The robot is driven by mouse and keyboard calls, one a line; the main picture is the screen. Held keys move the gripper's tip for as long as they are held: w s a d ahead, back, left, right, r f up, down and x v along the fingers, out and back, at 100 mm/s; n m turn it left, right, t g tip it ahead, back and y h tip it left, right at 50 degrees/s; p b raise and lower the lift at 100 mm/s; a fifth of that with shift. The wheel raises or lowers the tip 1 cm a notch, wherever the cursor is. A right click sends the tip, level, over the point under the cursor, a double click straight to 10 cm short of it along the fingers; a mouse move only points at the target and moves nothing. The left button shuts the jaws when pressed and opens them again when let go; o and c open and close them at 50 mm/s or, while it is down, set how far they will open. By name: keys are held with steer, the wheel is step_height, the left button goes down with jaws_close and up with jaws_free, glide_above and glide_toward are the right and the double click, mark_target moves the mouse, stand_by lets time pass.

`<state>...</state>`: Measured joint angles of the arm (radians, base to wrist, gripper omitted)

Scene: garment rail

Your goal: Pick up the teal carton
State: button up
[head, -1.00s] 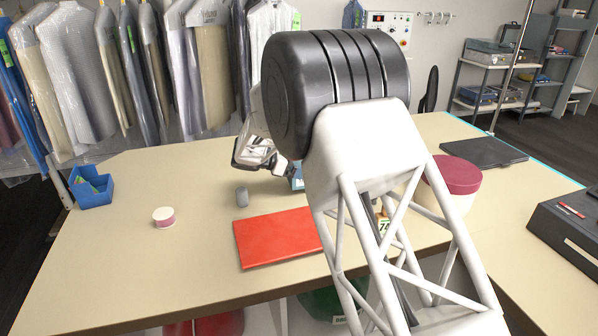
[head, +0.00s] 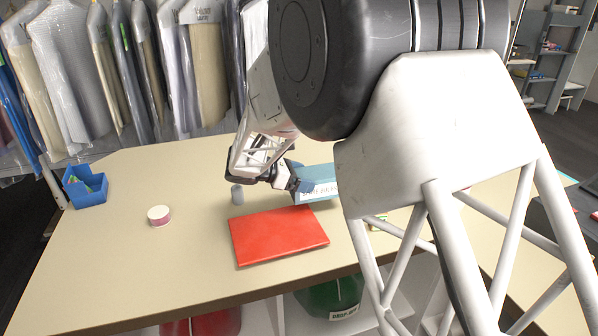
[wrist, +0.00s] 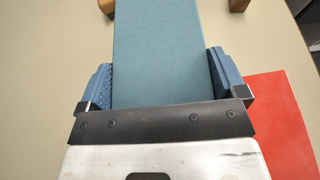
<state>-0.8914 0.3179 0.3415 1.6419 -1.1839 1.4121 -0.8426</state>
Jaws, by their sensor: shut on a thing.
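The teal carton (head: 318,181) is a blue-green box with a white printed label on its side. In the head view it is just behind the red folder, and its right end is hidden by my arm. My gripper (head: 292,183) is at the carton's left end. In the wrist view the carton (wrist: 165,50) lies between the blue finger pads of my gripper (wrist: 165,85), one pad against each side. My gripper is shut on the carton. I cannot tell for sure whether the carton is clear of the table.
A red flat folder (head: 278,236) lies in front of the carton. Bagged garments (head: 130,70) hang behind. The table's left part is mostly clear.

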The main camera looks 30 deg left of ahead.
steer(key=shift+s+d+r, duration=0.2)
steer(key=shift+s+d, duration=0.9)
steer(key=shift+s, duration=0.2)
